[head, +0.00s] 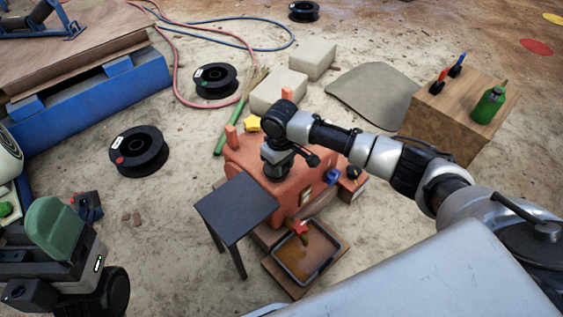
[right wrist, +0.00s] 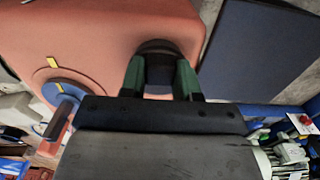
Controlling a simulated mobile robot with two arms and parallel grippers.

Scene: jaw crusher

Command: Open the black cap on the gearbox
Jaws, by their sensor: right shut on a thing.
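The gearbox (head: 245,155) is an orange-red housing in the middle of the head view; its painted top also fills the upper left of the right wrist view (right wrist: 90,30). The black cap (right wrist: 157,47) is round and sits on that top. My right gripper (head: 279,160) reaches down over the gearbox and hides most of the cap in the head view. In the right wrist view its green fingers (right wrist: 160,78) stand on either side of the cap, shut on it. My left gripper (head: 55,228) is at the lower left, away from the gearbox; its finger gap cannot be made out.
A dark table (head: 235,207) stands against the gearbox's front left. A tray of amber liquid (head: 306,256) lies below a red tap (head: 299,227). A wooden crate (head: 440,125) with a green bottle (head: 488,104) is at right. Black spools (head: 138,152) and hoses lie on the ground.

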